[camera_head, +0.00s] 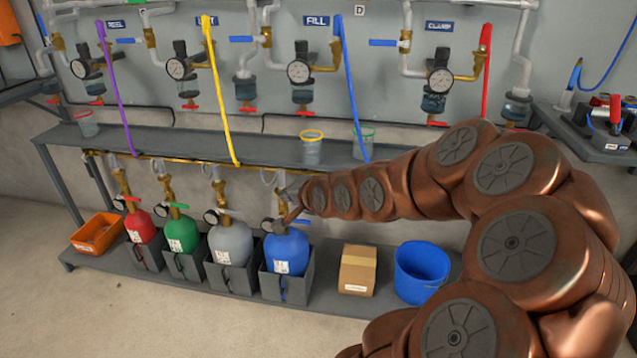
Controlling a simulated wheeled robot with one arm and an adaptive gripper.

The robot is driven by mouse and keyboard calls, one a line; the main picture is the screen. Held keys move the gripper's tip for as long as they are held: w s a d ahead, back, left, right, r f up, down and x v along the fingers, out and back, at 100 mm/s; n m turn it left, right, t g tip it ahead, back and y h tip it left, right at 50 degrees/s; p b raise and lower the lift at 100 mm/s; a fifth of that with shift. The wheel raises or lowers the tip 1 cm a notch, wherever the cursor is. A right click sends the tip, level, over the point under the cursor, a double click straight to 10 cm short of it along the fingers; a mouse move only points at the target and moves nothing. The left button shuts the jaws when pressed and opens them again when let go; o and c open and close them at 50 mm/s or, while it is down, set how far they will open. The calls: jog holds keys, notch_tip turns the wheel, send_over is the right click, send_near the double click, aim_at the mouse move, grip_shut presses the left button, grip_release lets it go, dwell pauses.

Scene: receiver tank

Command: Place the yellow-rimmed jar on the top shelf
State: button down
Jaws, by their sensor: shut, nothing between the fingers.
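The yellow-rimmed jar (312,148) stands upright on the dark top shelf (200,143), right of the yellow hose. It is a clear jar with a yellow ring at its mouth. My gripper (283,207) is at the end of my copper-brown arm, below and left of the jar and apart from it in the picture. It appears in front of the shelf's underside, just above the blue tank. It is shut and small in view, with nothing seen in it.
A green-rimmed jar (363,141) and a red-rimmed jar (87,123) stand on the same shelf. Below are red, green, grey and blue tanks (287,250), a cardboard box (357,270), a blue bucket (421,272) and an orange bin (97,233). Hoses hang across the shelf.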

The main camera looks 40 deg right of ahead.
jog(key=d+f+m+t+h+b, duration=0.2)
jog(key=d+f+m+t+b, duration=0.15)
jog(key=d+b, duration=0.35)
jog(key=m+t+h+p, duration=0.2)
jog(key=m+h+p, duration=0.1)
jog(key=m+p, duration=0.15)
send_near(315, 157)
jog(key=shift+n+g, duration=0.25)
jog(key=shift+n, duration=0.05)
jog(key=shift+r+b+x, duration=0.1)
jog(key=shift+b+x, duration=0.5)
jog(key=shift+x, duration=1.2)
jog(key=shift+r+b+x, duration=0.15)
jog(key=shift+b+x, duration=0.45)
jog(key=shift+x, duration=1.2)
